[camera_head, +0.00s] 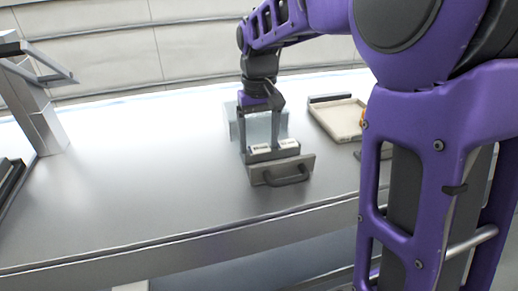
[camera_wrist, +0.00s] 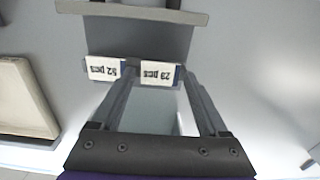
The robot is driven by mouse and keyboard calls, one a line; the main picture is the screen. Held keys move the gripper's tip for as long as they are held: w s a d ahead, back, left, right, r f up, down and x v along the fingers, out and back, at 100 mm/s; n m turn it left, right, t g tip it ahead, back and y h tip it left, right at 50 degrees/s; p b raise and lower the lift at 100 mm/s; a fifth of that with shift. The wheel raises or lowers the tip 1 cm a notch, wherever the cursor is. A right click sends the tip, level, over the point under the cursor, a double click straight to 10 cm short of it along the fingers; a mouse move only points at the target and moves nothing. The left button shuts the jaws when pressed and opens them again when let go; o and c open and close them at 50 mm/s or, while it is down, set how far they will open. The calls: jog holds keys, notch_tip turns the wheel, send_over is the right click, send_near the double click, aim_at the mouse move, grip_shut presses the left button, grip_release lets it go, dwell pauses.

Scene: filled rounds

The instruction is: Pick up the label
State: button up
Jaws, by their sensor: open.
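Two small white labels with dark print sit side by side on a grey drawer-like holder (camera_head: 282,166) with a dark handle. In the wrist view their print is upside down and ends in "pcs": one label (camera_wrist: 103,69) is on the left, the other (camera_wrist: 160,73) on the right. In the head view they are small pale patches (camera_head: 260,149) on the holder's top. My gripper (camera_head: 261,148) points down over the holder, open. Its fingertips (camera_wrist: 155,78) show close to the labels; I cannot tell whether they touch. Nothing is visibly held.
A translucent pale box (camera_head: 233,122) stands just behind my gripper. A cream tray (camera_head: 335,118) lies to the right, with its far part free. A metal stand (camera_head: 38,110) is at the left. The metal table (camera_head: 140,170) is bare between the stand and the holder.

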aim_at(259, 148)
jog(key=c, duration=0.6)
notch_tip(259, 148, up, 10)
jog(key=shift+r+p, duration=0.25)
jog(key=shift+p, duration=0.9)
jog(key=shift+a, duration=0.15)
